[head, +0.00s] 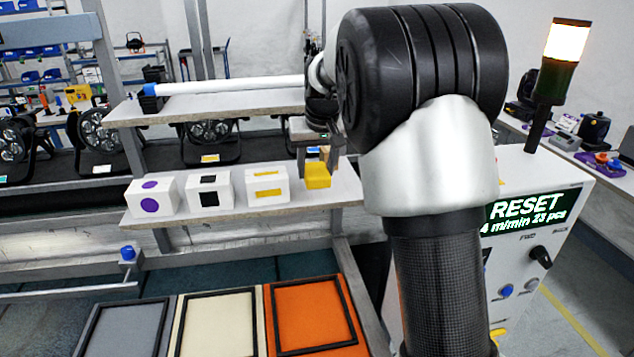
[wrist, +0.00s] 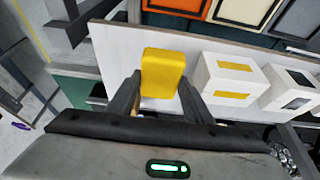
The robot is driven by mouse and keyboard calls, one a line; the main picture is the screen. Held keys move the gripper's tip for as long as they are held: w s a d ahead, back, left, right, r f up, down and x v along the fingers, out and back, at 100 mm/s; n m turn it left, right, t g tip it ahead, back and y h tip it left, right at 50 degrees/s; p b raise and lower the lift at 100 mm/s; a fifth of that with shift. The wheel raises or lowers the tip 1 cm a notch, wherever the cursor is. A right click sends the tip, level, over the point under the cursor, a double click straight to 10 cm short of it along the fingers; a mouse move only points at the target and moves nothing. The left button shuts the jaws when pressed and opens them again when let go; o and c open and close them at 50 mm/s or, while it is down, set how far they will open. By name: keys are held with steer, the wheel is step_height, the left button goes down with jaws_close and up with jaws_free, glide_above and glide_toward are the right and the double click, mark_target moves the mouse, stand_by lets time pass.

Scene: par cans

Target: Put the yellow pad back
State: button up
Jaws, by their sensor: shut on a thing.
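The yellow pad (head: 317,176) is a small yellow block at the right end of the lower shelf (head: 225,218). My gripper (head: 318,160) is shut on it from above. In the wrist view the yellow pad (wrist: 163,73) sits between the two dark fingertips of my gripper (wrist: 158,92), over the white shelf board (wrist: 118,58). I cannot tell whether the pad touches the board.
Left of the pad stand white boxes with yellow bars (head: 267,187), black squares (head: 210,191) and purple dots (head: 151,197). An upper shelf (head: 215,103) carries a white tube (head: 235,85). Grey, cream and orange framed panels (head: 312,312) lie in front. A RESET cabinet (head: 535,225) stands right.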

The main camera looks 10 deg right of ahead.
steer(key=shift+f, duration=1.95)
steer(key=o, duration=0.9)
steer(key=shift+o, duration=0.2)
steer(key=v, duration=1.2)
steer(key=s+r, duration=0.3)
steer(key=s, duration=1.2)
steer(key=s+f, duration=0.3)
steer(key=s, duration=0.5)
steer(key=s+f+t, duration=0.1)
steer(key=s+f, duration=0.2)
steer(key=s, duration=0.6)
steer(key=shift+f, duration=0.3)
